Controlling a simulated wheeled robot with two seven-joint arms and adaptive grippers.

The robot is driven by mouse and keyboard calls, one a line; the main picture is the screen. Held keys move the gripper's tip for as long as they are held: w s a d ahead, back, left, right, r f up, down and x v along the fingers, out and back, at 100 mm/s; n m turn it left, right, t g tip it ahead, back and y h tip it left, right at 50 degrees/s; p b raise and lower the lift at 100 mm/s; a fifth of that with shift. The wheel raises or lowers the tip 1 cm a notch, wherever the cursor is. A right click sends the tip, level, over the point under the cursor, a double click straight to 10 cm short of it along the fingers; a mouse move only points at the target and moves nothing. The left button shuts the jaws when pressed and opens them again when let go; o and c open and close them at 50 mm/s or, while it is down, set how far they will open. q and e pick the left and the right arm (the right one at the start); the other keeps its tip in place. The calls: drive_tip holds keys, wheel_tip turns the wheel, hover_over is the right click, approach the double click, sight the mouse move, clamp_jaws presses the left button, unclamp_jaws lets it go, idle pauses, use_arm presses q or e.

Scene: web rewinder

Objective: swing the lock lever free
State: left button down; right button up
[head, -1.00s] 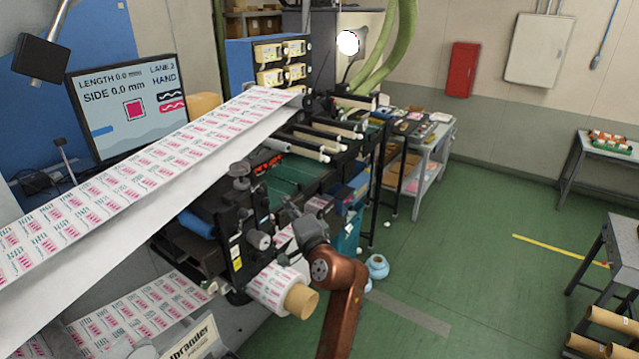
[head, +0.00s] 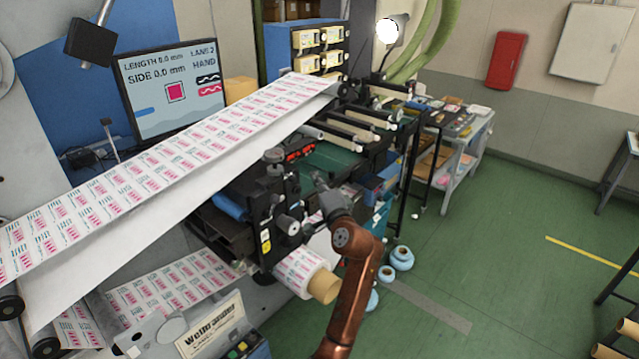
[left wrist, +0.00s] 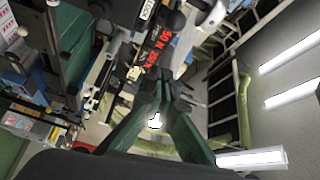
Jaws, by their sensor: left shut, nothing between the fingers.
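My left gripper (head: 321,182) is at the end of the copper arm, beside the right side of the black slitting unit (head: 274,212) in the head view. Its dark green fingers (left wrist: 160,88) are together and empty in the left wrist view. The unit carries a black top knob (head: 273,156) and a grey round knob (head: 289,225). I cannot tell for sure which part is the lock lever; the gripper and arm cover some of that area. Whether the fingers touch anything is unclear. My right gripper is not in view.
The printed label web (head: 150,172) slopes up across the left. A label roll on a cardboard core (head: 324,286) sticks out below the unit, close to my arm. Rollers (head: 345,136) stand behind. A monitor (head: 170,85) is at the back left. Green floor is free on the right.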

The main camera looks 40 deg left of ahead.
sight(282, 174)
use_arm(q)
drive_tip(key=a+p, duration=0.1)
drive_tip(key=s+a+p, duration=0.1)
drive_tip(key=s+a, duration=0.1)
drive_tip(key=a, duration=0.1)
drive_tip(key=shift+f+p, duration=0.3)
drive_tip(key=shift+p, duration=0.1)
